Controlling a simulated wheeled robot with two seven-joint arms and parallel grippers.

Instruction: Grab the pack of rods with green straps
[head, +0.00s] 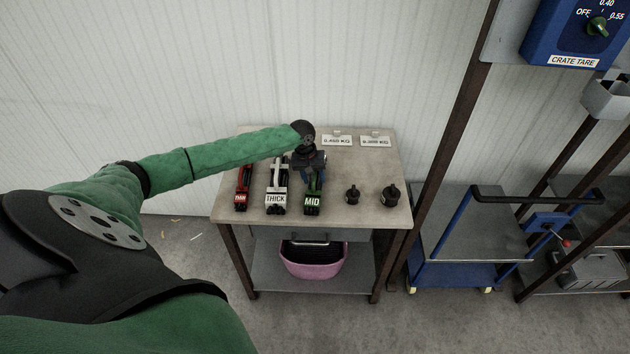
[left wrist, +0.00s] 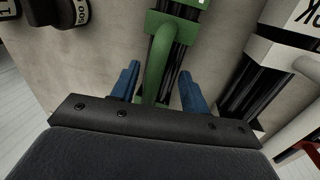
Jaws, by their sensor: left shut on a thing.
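The pack of rods with green straps (head: 312,203), labelled MID, lies on the table between the pack with white straps and two black weights. My left gripper (head: 313,180) is over its rear part and is shut on it. In the left wrist view the green handle of the pack (left wrist: 160,45) runs between the blue fingers of my left gripper (left wrist: 158,75). The exact contact of the fingers is partly hidden by the gripper body. My right gripper is not in view.
The pack with white straps (head: 276,192), labelled THICK, and the one with red straps (head: 242,187) lie to the left. Black weights (head: 352,195) (head: 391,194) stand to the right. A pink basket (head: 313,265) sits on the lower shelf.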

